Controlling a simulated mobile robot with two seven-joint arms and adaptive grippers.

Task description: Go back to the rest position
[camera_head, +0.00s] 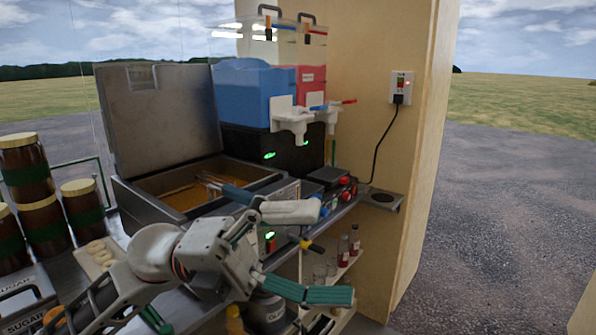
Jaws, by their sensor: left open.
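My left arm comes in from the lower left. Its gripper (325,252) is open, with a pale upper finger and a green-padded lower finger spread wide apart. I see nothing held between them. The gripper is in front of the fryer (150,208) and the counter's front edge. A blue-grey handle (237,194) reaches out of the fryer's oil toward the upper finger; I cannot tell whether they touch. My right gripper is not in view.
Blue and red drink tanks (252,92) with white taps stand behind. Brown jars (40,215) stand at the left. A shelf (340,268) with small bottles is below the counter. A wooden wall (425,150) with a socket (401,87) is at the right.

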